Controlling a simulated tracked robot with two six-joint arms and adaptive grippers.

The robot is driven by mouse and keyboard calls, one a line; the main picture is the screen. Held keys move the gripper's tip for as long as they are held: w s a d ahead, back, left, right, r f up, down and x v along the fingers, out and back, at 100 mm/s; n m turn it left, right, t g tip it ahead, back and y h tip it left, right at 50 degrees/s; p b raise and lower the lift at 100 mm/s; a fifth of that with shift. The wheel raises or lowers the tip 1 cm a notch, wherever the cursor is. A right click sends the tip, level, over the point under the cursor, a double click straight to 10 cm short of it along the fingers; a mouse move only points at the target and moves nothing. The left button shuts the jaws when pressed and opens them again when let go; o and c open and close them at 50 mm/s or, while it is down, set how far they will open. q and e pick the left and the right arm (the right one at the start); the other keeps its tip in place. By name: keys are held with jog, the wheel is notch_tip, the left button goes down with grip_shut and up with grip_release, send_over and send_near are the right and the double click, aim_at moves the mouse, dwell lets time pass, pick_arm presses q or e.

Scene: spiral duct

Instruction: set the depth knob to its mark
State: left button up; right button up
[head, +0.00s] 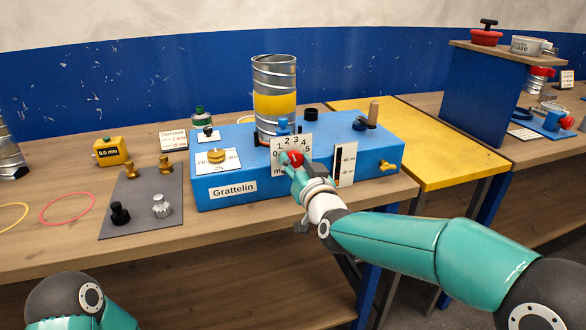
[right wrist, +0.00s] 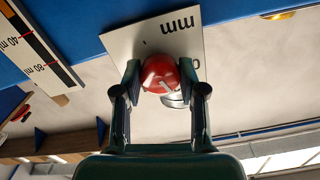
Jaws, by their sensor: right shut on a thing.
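The depth knob is a red round knob (head: 294,159) on a white dial plate (head: 306,143) with numbers 0 to 5, on the front of the blue Grattelin machine (head: 230,191). My right gripper (head: 290,164) is at the knob with its fingers on either side. In the right wrist view the red knob (right wrist: 160,74) with a pale pointer line sits between the two fingertips (right wrist: 163,82) of the shut gripper. The gripper hides much of the dial's lower part. Which number the pointer meets cannot be told. My left gripper is not in view; only part of that arm shows at bottom left.
A metal spiral duct (head: 273,75) with a yellow band stands on the machine. A scale plate (head: 345,165) is right of the dial, and a brass knob (head: 388,166) sticks out at the machine's right. A grey mat (head: 140,215) with several fittings lies left.

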jog(key=shift+f+m+b, duration=0.2)
jog(key=shift+m+b, duration=0.1)
jog(key=shift+b, duration=0.05)
jog(key=shift+r, duration=0.15)
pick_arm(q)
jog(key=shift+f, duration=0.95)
pick_arm(e)
jog(key=o, duration=1.1)
jog(key=shift+o, duration=0.2)
jog(key=shift+s, duration=0.1)
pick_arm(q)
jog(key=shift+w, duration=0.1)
pick_arm(e)
jog(key=v, duration=1.2)
